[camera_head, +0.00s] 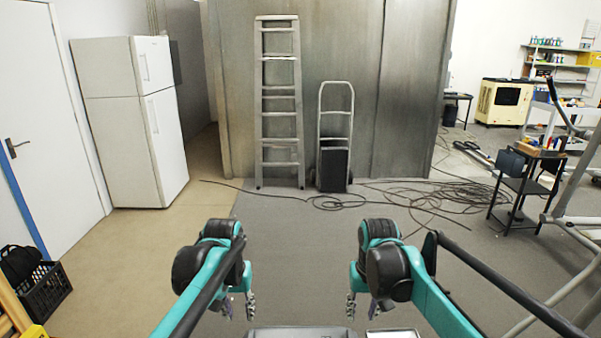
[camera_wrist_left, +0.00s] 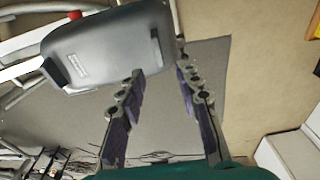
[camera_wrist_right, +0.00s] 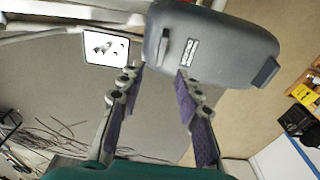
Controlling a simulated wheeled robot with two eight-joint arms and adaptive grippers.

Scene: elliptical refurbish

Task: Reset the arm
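Both my arms are bent in a near mirror pose. My left gripper (camera_head: 238,305) points down above the floor, left of centre in the head view. In the left wrist view its purple-padded fingers (camera_wrist_left: 160,85) stand apart with nothing between the pads. My right gripper (camera_head: 363,305) also points down, right of centre. In the right wrist view its fingers (camera_wrist_right: 158,85) stand apart and empty. The head view shows the fingers small and partly blurred.
A metal frame with rails (camera_head: 570,224) stands at the right, near a black side table (camera_head: 522,185). Cables (camera_head: 425,197) lie on the grey floor. A ladder (camera_head: 279,110), hand truck (camera_head: 334,150), white fridge (camera_head: 135,125) and black crate (camera_head: 45,292) stand farther off.

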